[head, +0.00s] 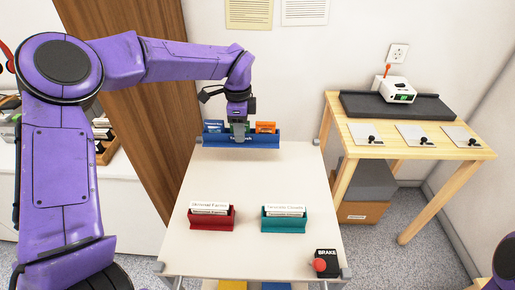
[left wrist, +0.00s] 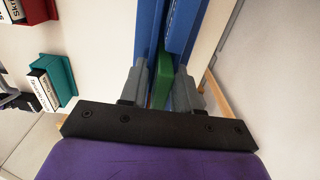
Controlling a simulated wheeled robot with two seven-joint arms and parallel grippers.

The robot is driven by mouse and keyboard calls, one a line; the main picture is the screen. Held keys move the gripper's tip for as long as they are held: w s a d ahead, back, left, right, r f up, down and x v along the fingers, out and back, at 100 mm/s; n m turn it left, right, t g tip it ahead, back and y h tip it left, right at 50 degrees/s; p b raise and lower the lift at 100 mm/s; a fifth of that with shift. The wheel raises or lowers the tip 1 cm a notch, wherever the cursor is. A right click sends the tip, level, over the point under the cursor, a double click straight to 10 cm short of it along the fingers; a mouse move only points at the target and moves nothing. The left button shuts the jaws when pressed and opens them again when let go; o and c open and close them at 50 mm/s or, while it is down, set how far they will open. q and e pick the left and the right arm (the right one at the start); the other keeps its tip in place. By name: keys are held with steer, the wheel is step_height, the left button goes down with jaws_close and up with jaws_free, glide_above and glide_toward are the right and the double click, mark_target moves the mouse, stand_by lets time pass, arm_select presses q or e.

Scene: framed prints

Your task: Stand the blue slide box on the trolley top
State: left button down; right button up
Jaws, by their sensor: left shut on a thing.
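The blue slide box (head: 262,141) is a long open tray at the far edge of the trolley top (head: 245,180). Blue, green and orange pieces stand in it. My left gripper (head: 238,128) comes down on its middle from above. In the left wrist view its grey fingers (left wrist: 163,88) close across the blue slide box (left wrist: 148,30), around the green piece (left wrist: 162,82). The box looks level. I cannot tell whether its base touches the trolley top. My right gripper is out of view.
A red box (head: 212,222) and a teal box (head: 284,224) with labelled cards stand on the nearer half of the trolley. A brake box with a red knob (head: 320,265) is at the near right corner. The middle is clear. A wooden table (head: 440,148) stands at right.

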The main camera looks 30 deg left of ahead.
arm_select(q)
steer(key=w+d+f, duration=0.1)
steer(key=f, duration=0.1)
steer(key=w+d+f, duration=0.1)
steer(key=f, duration=0.1)
steer(key=w+d+f, duration=0.1)
steer(key=w, duration=0.1)
steer(key=shift+d+f+p, duration=0.1)
steer(key=shift+f+p, duration=0.2)
steer(key=shift+f, duration=1.85)
steer(key=c, duration=0.8)
jaws_free()
steer(key=shift+r, duration=0.3)
step_height(320, 180, up, 12)
steer(key=shift+f, duration=0.15)
